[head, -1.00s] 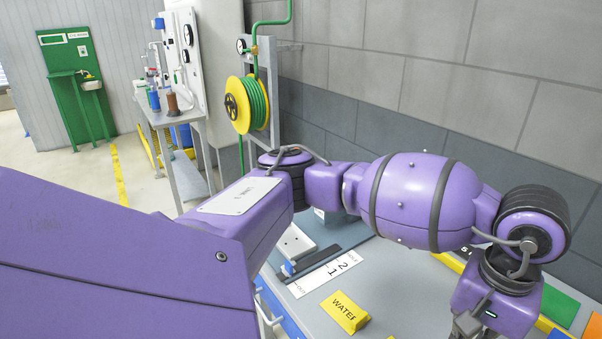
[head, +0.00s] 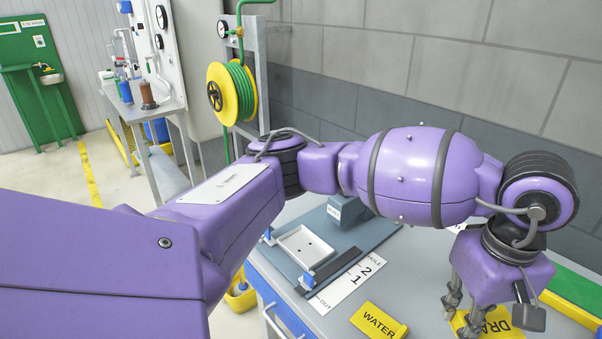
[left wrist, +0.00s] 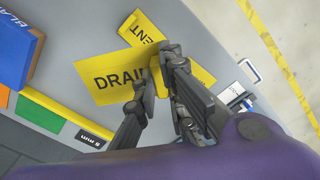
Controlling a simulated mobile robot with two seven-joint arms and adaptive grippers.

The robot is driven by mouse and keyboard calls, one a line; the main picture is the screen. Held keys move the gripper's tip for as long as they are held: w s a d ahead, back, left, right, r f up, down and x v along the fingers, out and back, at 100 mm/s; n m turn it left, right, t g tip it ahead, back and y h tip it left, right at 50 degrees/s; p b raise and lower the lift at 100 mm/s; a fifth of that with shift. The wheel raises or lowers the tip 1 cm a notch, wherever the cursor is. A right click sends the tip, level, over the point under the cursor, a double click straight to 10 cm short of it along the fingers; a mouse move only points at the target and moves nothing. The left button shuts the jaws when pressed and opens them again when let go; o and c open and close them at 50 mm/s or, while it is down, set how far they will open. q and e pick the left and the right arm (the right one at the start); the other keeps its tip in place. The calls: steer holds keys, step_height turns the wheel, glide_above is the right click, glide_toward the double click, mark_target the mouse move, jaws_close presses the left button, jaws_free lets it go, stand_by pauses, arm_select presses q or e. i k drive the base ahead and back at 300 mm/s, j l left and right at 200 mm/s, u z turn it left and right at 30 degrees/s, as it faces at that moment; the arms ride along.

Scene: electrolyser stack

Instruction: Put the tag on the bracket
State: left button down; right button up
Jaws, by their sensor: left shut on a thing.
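My left gripper (head: 466,312) is low at the right of the head view. In the left wrist view my left gripper (left wrist: 160,95) is shut on the edge of a yellow DRAIN tag (left wrist: 110,75). The tag also shows below the gripper in the head view (head: 497,320). A yellow WATER tag (head: 379,321) lies on the bench to the left of the gripper. I cannot identify the bracket. My right gripper is not in view.
A brick wall (head: 450,80) stands behind. A hose reel (head: 232,92) is at the back left. My purple arm crosses above the bench.

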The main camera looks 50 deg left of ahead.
mark_target(304, 246)
steer(key=k+j, duration=0.1)
steer(key=j, duration=1.2)
steer(key=k, duration=0.05)
